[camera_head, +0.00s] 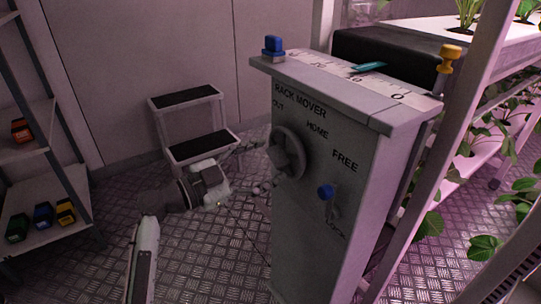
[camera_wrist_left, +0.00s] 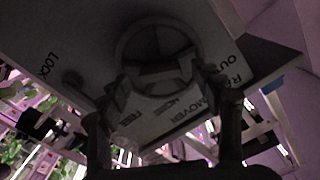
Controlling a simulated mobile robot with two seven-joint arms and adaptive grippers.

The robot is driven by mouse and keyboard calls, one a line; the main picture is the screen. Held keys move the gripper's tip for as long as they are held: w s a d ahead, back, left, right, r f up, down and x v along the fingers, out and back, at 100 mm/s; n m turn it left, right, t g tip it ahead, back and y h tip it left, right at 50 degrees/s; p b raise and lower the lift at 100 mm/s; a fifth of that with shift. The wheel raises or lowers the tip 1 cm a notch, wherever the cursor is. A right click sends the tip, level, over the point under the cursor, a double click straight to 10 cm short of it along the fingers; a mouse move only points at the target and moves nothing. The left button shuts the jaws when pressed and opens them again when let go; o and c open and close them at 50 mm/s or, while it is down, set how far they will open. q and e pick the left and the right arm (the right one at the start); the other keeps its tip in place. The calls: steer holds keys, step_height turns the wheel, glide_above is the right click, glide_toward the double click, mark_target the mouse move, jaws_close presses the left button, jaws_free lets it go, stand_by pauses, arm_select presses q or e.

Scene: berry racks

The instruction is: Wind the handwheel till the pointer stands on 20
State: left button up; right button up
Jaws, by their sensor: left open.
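The grey handwheel (camera_head: 287,152) is on the front face of the rack mover cabinet (camera_head: 310,240), between the OUT and HOME lettering. My left gripper (camera_head: 257,168) is open and empty, just left of the wheel in the head view. In the left wrist view, the open fingers of the left gripper (camera_wrist_left: 170,85) reach toward the handwheel (camera_wrist_left: 190,35), its crossbar showing between them; I cannot tell whether they touch. The teal pointer (camera_head: 370,67) lies over the white scale (camera_head: 335,71) on the cabinet top, seemingly near 10; the exact reading is unclear. My right gripper is out of view.
A blue-knobbed lever (camera_head: 326,191) sits between FREE and LOCK. A blue knob (camera_head: 273,46) and a yellow knob (camera_head: 449,55) stand at the cabinet top's ends. A step stool (camera_head: 207,141) stands behind my left arm. Plant racks (camera_head: 470,165) are right; shelves (camera_head: 45,238) are left.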

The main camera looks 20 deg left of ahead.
arm_select(q)
steer(key=shift+x, duration=0.8)
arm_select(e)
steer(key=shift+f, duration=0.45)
arm_select(q)
steer(key=c, duration=1.2)
steer(key=shift+o, duration=0.2)
steer(key=shift+f, duration=0.1)
